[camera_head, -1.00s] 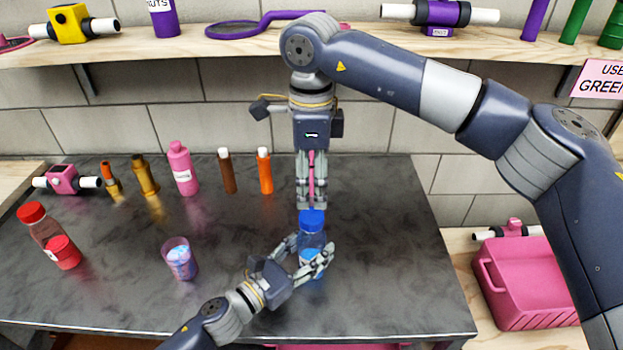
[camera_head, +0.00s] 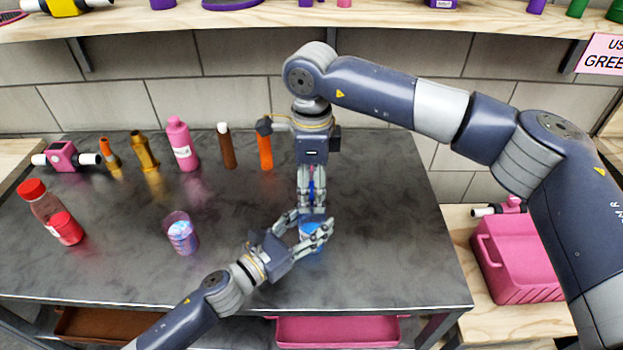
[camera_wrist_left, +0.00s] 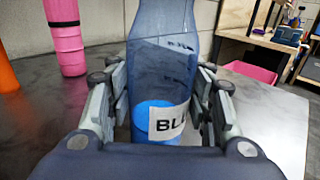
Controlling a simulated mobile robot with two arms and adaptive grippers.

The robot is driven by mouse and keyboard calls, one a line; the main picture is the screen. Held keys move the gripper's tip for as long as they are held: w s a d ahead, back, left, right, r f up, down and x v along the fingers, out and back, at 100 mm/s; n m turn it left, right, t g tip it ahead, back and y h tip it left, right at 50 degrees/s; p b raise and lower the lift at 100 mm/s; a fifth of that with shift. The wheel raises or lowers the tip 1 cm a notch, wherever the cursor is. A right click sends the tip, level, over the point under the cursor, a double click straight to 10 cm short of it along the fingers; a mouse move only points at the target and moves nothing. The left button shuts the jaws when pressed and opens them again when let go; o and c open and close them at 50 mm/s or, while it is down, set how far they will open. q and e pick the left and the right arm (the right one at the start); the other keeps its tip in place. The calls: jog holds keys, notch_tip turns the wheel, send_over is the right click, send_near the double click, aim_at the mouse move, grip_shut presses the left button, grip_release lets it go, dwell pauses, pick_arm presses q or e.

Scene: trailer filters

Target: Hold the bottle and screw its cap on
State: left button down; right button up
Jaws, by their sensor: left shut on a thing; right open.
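My left gripper (camera_head: 309,229) is shut on the blue see-through bottle (camera_head: 312,246) and holds it upright near the table's front. In the left wrist view the bottle (camera_wrist_left: 160,55) stands between the left fingers (camera_wrist_left: 163,100), with a white label and blue contents low inside; its top is cut off. My right gripper (camera_head: 312,206) points straight down above the left one. It is open, with its fingers on either side of the bottle's top. Blue shows between them, where the cap (camera_head: 312,188) was seen earlier. The fingers hide most of it, so contact is unclear.
On the table (camera_head: 110,265) stand a cup (camera_head: 181,238) and a red-capped bottle (camera_head: 50,212) at left. A pink bottle (camera_head: 183,150) and an orange tube (camera_head: 265,152) stand behind. A pink crate (camera_head: 515,262) is at right. The table's right part is clear.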

jog(key=shift+c, duration=0.6)
jog(key=c, duration=1)
jog(key=o, duration=1.2)
jog(key=shift+o, duration=0.2)
jog(key=shift+r, duration=0.1)
notch_tip(320, 180, up, 12)
pick_arm(q)
jog(key=c, duration=0.7)
grip_release()
